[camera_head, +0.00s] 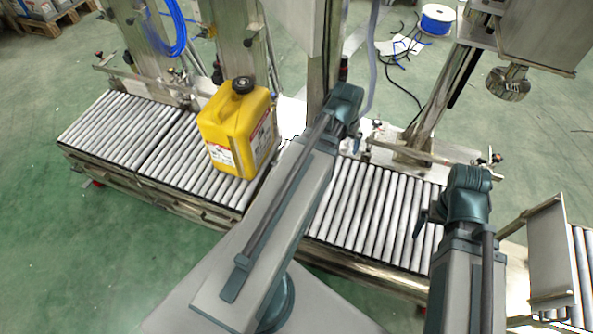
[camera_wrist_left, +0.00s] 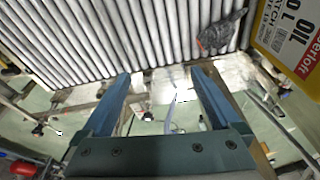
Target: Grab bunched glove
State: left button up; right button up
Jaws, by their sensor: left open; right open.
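A dark grey bunched glove (camera_wrist_left: 222,32) lies on the conveyor rollers at the upper right of the left wrist view, beside the yellow oil jug (camera_wrist_left: 288,38). I cannot make it out in the head view. My left gripper (camera_wrist_left: 160,74) is open and empty. In the wrist view its fingers point toward the conveyor's edge, with the glove above and to the right of the right fingertip and apart from it. In the head view my arm links show, but the fingers of neither gripper can be made out.
The yellow jug (camera_head: 237,130) stands upright on the roller conveyor (camera_head: 180,140), left of my left arm. Metal posts and rails line the conveyor's far side. A blue-and-white cable spool (camera_head: 437,19) is on the floor behind. The rollers left of the jug are clear.

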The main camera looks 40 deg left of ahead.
pick_arm(q)
jog(key=s+a+f+n+t+y+b, duration=0.1)
jog(key=a+f+n+b, duration=0.1)
jog(key=a+f+b, duration=0.5)
jog(key=a+f+n+t+b, duration=0.15)
jog(key=a+f, duration=0.25)
jog(key=a, duration=0.6)
jog(key=shift+g, duration=0.45)
jog(key=b+x, duration=0.8)
jog(key=shift+w+f+b, duration=0.15)
jog(key=shift+f+b, duration=0.1)
jog(key=shift+b, duration=0.15)
pick_arm(e)
notch_tip(320, 180, down, 20)
jog(key=shift+a+f, duration=0.1)
pick_arm(q)
jog(key=b+x, duration=0.4)
jog(key=x, duration=0.1)
jog(key=shift+w+a+b, duration=0.15)
jog(key=shift+a+b, duration=0.15)
jog(key=shift+b, duration=0.05)
pick_arm(e)
notch_tip(320, 180, down, 5)
jog(key=shift+r, duration=0.2)
jog(key=shift+r, duration=0.1)
pick_arm(q)
grip_shut()
